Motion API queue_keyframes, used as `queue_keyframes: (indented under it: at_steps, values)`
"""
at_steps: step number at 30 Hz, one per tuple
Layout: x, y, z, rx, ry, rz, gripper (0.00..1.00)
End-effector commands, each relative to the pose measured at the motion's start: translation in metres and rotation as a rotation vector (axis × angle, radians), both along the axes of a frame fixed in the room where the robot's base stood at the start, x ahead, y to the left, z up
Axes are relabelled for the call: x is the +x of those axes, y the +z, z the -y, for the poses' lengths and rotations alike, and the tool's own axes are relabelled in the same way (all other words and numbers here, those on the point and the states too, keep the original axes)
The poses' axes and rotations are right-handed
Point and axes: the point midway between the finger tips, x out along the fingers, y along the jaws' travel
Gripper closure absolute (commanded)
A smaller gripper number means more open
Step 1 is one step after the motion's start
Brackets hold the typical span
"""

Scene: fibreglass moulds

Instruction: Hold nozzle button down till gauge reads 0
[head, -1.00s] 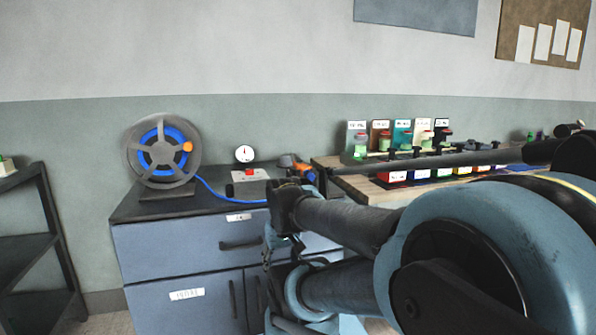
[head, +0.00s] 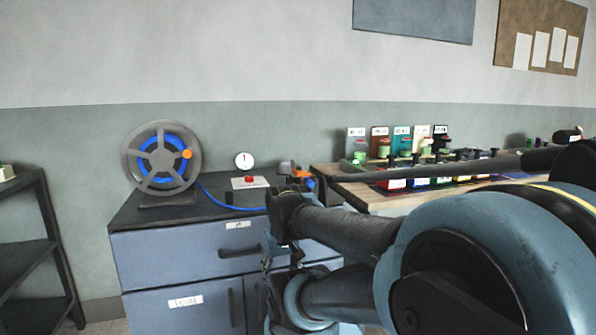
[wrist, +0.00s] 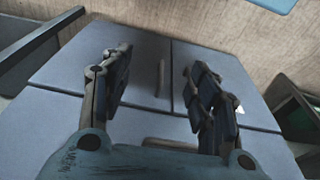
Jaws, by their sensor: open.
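A small round white gauge (head: 244,161) stands on the dark cabinet top; its needle looks near upright, but the figures are too small to read. Below it, a red button or knob (head: 249,179) sits on a pale plate (head: 240,185). An orange and dark tool that looks like the nozzle (head: 296,171) lies to the right, partly hidden behind my arm. A button on it cannot be made out. My gripper (wrist: 160,85) is open and empty in the wrist view, its fingers towards blue-grey cabinet fronts. The head view shows my arm in front of the cabinet.
A reel of blue hose (head: 160,165) stands at the left of the cabinet (head: 180,263), its hose running right along the top. A wooden bench (head: 360,199) with several bottles and jars is on the right. A dark shelf (head: 36,255) stands far left.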

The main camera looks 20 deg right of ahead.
Motion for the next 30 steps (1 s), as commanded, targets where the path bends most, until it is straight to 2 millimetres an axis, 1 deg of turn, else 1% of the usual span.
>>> queue_keyframes:
  at_steps: [1,2,3,5,6,8,9,30]
  values:
    - [0.0,0.0,0.0,0.0,0.0,0.0,0.47]
    - [0.0,0.0,0.0,0.0,0.0,0.0,0.54]
    - [0.0,0.0,0.0,0.0,0.0,0.0,0.63]
    - [0.0,0.0,0.0,0.0,0.0,0.0,0.76]
    - [0.0,0.0,0.0,0.0,0.0,0.0,0.85]
    - [0.0,0.0,0.0,0.0,0.0,0.0,0.99]
    - [0.0,0.0,0.0,0.0,0.0,0.0,1.0]
    - [0.0,0.0,0.0,0.0,0.0,0.0,1.0]
